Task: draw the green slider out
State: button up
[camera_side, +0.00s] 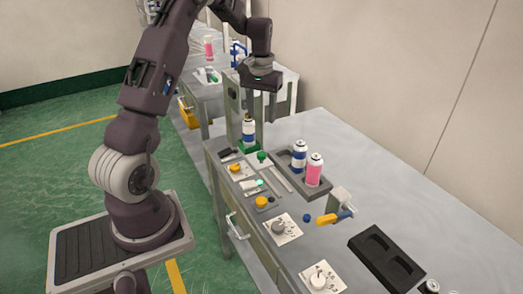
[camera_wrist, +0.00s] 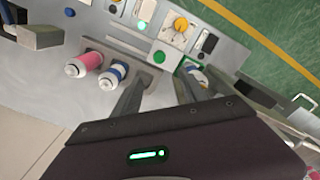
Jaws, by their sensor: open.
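The green slider (camera_side: 246,151) shows as a green carrier under a white and blue can at the press on the bench. A green knob (camera_side: 262,156) stands just in front of it. In the wrist view the knob (camera_wrist: 159,57) and part of the green carrier (camera_wrist: 186,63) lie beyond the fingertips; the right finger partly hides the can on the carrier. My gripper (camera_side: 261,108) hangs above the press area, apart from the knob. In the wrist view my gripper (camera_wrist: 163,80) is open, with nothing between its fingers.
A dark tray (camera_side: 285,158) holds a blue can (camera_side: 299,155) and a pink can (camera_side: 314,170) close by. Yellow buttons and dials line the panel's front. The bench's right side is clear.

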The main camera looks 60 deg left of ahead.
aim_at(262, 154)
notch_tip(262, 154, down, 14)
jog(key=shift+d+f, duration=0.1)
jog(key=shift+c, duration=0.2)
grip_shut()
dwell(1.3)
